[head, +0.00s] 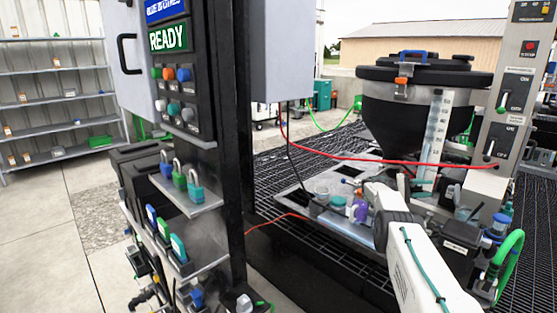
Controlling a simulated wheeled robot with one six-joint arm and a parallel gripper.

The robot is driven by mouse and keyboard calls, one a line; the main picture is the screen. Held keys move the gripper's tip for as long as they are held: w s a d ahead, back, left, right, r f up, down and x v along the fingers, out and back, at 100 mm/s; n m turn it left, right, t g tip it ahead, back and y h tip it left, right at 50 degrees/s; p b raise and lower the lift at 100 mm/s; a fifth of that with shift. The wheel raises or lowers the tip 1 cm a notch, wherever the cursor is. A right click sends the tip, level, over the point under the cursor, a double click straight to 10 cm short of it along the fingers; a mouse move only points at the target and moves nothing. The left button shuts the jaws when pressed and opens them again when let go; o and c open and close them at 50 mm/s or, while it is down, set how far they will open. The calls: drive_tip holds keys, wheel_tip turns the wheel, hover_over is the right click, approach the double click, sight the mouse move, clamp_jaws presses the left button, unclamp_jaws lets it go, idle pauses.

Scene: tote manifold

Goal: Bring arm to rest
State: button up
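My white arm (425,262) reaches up from the bottom right over the tray area, with a teal cable along it. Its grey joint (395,208) is beside a small purple bottle (360,209). My gripper's fingers cannot be made out clearly among the small parts beyond the arm. I cannot tell whether they are open or hold anything.
A metal tray (296,197) with small containers lies on black grating. A black hopper (408,105) stands behind the arm, with a red hose (350,160) crossing before it. A switch column (507,100) stands right. A dark panel with padlocks (186,182) stands left.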

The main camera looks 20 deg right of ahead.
drive_tip(key=s+a+f+n+t+y, duration=0.2)
drive_tip(key=a+f+n+t+y, duration=0.15)
drive_tip(key=f, duration=0.55)
drive_tip(key=s+a+r+n+t+y, duration=0.1)
drive_tip(key=s+a+r+y, duration=0.25)
drive_tip(key=a+r, duration=0.45)
drive_tip(key=s+a+r+n+t+y, duration=0.15)
drive_tip(key=s+a+r, duration=0.35)
drive_tip(key=a, duration=0.6)
drive_tip(key=s+a+r+t+y, duration=0.2)
drive_tip(key=s+a+r+y, duration=0.15)
drive_tip(key=a+r, duration=0.45)
drive_tip(key=s+a+r+t+y, duration=0.1)
drive_tip(key=s+a+r+t, duration=0.2)
drive_tip(key=s+a, duration=1)
drive_tip(key=s+a+r+n+t+y, duration=0.1)
drive_tip(key=s+a+r+t+y, duration=0.1)
drive_tip(key=s+a, duration=1.1)
drive_tip(key=shift+s+r+t, duration=0.4)
drive_tip(key=shift+s+t, duration=0.4)
drive_tip(key=shift+s, duration=0.5)
